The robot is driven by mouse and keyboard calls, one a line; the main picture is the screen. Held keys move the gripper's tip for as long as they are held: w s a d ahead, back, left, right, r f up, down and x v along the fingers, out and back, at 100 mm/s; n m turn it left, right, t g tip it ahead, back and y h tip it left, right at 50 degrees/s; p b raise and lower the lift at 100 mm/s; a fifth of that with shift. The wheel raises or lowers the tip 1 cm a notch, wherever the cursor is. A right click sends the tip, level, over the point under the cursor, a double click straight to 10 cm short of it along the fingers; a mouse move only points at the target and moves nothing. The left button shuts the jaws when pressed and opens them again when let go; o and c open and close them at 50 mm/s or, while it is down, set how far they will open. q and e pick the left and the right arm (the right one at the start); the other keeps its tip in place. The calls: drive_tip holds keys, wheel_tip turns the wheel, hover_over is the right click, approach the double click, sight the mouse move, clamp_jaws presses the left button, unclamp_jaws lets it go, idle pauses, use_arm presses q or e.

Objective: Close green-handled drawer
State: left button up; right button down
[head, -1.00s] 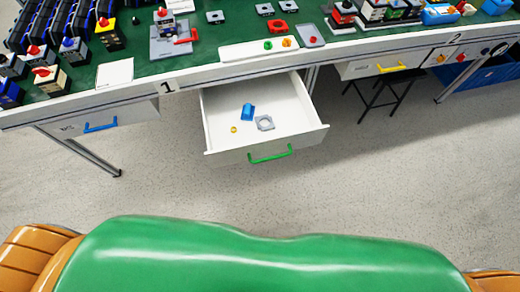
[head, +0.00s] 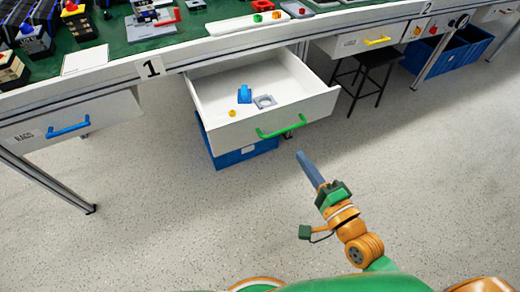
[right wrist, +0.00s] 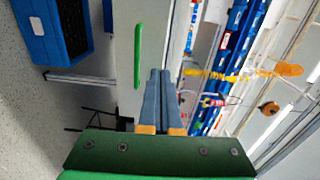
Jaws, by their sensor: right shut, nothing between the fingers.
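The drawer (head: 222,128) with the green handle (head: 281,126) is pulled out from under the workbench. Inside it lie a blue part (head: 244,94), a grey square plate (head: 265,101) and a small yellow piece (head: 232,113). My right gripper (head: 301,156) is shut and empty, below and slightly right of the green handle, apart from it in the head view. In the right wrist view the shut fingers (right wrist: 161,75) point toward the white drawer front, with the green handle (right wrist: 138,55) left of their tips. My left gripper is not in view.
A blue bin (head: 243,153) stands on the floor under the drawer. A black stool (head: 366,75) is under the bench to the right. Neighbouring drawers have a blue handle (head: 68,130) and a yellow handle (head: 377,40). The floor in front is clear.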

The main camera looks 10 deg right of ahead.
approach(271, 111)
drive_tip(key=b+x, duration=0.1)
drive_tip(key=x, duration=0.5)
drive_tip(key=shift+d+f, duration=0.1)
drive_tip(key=shift+w+a, duration=0.2)
drive_tip(key=shift+w, duration=0.25)
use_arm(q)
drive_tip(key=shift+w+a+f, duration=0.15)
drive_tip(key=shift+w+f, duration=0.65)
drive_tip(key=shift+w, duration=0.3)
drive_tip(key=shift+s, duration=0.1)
use_arm(e)
drive_tip(key=shift+w, duration=0.1)
